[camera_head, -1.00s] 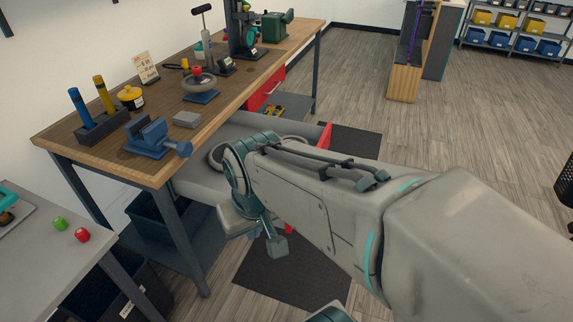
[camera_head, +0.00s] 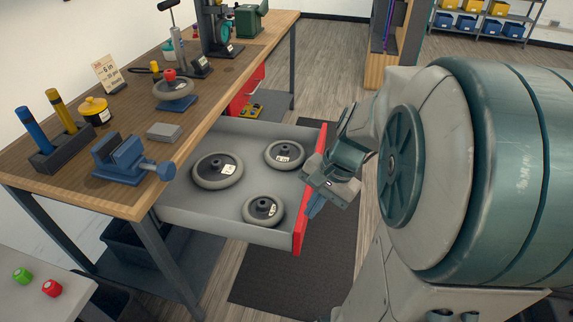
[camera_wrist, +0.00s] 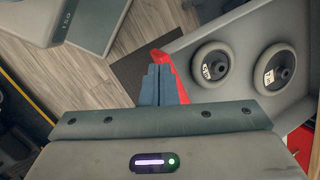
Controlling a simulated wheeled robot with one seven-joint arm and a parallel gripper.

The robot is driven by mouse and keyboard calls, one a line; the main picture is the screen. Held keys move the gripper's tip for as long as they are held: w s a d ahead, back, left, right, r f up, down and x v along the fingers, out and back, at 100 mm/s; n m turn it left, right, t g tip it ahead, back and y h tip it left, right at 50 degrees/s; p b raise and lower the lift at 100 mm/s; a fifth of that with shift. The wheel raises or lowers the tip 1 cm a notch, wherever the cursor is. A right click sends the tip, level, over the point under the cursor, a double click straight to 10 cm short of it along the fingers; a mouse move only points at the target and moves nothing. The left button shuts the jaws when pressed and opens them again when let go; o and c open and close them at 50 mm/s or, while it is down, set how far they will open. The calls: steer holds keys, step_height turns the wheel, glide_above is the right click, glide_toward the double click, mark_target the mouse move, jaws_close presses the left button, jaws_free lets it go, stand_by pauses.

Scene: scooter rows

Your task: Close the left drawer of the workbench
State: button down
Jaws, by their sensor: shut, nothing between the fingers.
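The workbench (camera_head: 125,197) has its left drawer (camera_head: 215,214) pulled out, with a grey tray and a red front panel (camera_head: 301,232). Three grey wheels lie in it: one at the left (camera_head: 217,170), one at the back right (camera_head: 285,155) and one near the front (camera_head: 263,209). My gripper (camera_head: 314,206) is shut and empty, on the outer side of the red front panel. In the wrist view its blue-grey fingers (camera_wrist: 160,85) are together beside the red panel (camera_wrist: 178,80). I cannot tell whether they touch it.
Another red drawer front (camera_head: 245,92) is further back. A grey table (camera_head: 40,285) with small red and green pieces is at lower left. A dark mat (camera_head: 290,275) covers the floor below the drawer.

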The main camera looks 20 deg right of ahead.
steer(key=w+d+f+m+t+y+b, duration=0.1)
steer(key=d+f+m+t+y, duration=0.1)
steer(key=d+f+m, duration=0.45)
steer(key=w+d+f+m+t+y+b, duration=0.1)
steer(key=w+d+f+m+t+b, duration=0.15)
steer(key=d+m, duration=0.55)
steer(key=a+r+x, duration=0.1)
steer(key=x, duration=1.1)
steer(key=shift+a, duration=0.25)
steer(key=shift+w+n, duration=0.15)
steer(key=shift+n, duration=0.1)
